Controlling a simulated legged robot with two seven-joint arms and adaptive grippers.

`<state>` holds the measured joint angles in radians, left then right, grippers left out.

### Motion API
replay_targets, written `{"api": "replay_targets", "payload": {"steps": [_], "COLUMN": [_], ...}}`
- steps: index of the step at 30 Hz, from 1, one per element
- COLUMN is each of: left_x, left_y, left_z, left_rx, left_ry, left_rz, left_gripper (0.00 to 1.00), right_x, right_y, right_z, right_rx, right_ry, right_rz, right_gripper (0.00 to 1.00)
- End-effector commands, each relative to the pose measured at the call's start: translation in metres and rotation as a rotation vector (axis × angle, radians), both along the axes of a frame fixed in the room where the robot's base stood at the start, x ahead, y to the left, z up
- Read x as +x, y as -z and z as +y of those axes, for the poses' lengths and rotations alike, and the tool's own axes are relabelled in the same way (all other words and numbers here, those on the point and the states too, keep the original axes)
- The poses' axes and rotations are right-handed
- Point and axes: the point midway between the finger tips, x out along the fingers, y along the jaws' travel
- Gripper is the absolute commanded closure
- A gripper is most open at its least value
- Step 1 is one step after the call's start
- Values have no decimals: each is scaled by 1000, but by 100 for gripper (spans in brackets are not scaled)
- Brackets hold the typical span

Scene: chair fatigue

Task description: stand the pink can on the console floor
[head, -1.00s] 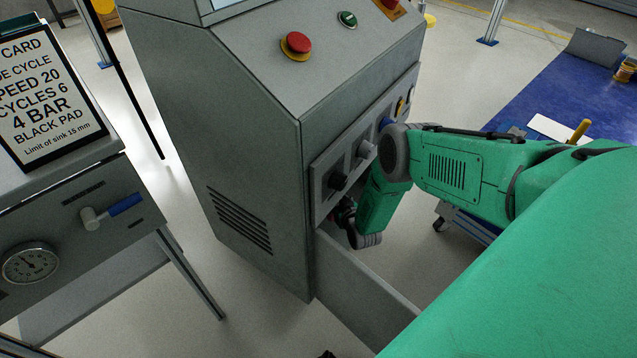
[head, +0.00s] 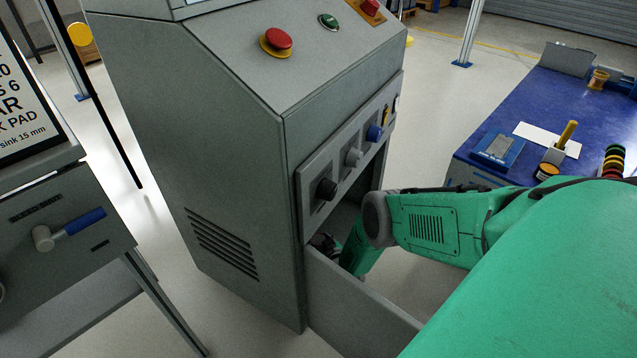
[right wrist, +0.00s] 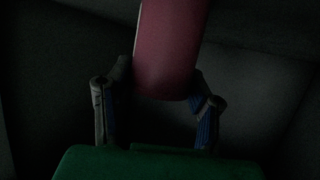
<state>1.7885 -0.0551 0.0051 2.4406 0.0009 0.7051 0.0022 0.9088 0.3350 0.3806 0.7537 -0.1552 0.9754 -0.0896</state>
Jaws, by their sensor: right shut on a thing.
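The grey console (head: 240,150) stands in the middle of the head view, with a dark opening under its row of knobs. My right arm reaches into this opening. My right gripper (head: 325,243) is mostly hidden there by the console's edge and front panel. In the right wrist view the pink can (right wrist: 168,45) sits between the two fingers of my right gripper (right wrist: 163,78), which is shut on it. The can's upper part runs out of the picture. The dark surfaces around it make it unclear whether it touches the console floor. My left gripper is not in view.
A low grey panel (head: 358,310) borders the opening in front. A blue bench (head: 560,105) with tools stands at the right. A grey stand with a lever (head: 75,228) is at the left.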

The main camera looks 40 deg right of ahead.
Motion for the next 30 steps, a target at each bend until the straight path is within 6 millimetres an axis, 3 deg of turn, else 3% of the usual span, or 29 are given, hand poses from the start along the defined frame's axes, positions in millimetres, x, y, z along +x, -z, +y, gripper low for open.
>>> {"api": "replay_targets", "payload": {"steps": [6, 7, 9, 22, 30], "left_x": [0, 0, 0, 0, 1], "left_y": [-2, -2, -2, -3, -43], "left_z": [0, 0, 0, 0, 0], "left_rx": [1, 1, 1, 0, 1], "left_ry": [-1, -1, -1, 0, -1], "left_rz": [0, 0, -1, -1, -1], "left_gripper": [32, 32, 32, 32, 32], "right_x": [-1, -1, -1, -2, -51], "right_y": [5, 5, 5, -1, -25], "right_z": [0, 0, 0, 1, 16], "right_rx": [4, 5, 6, 5, 7], "right_ry": [-2, -2, -1, -1, -1], "right_rz": [2, 4, 3, 4, 7], "right_gripper": [98, 51, 34, 34, 34]}}
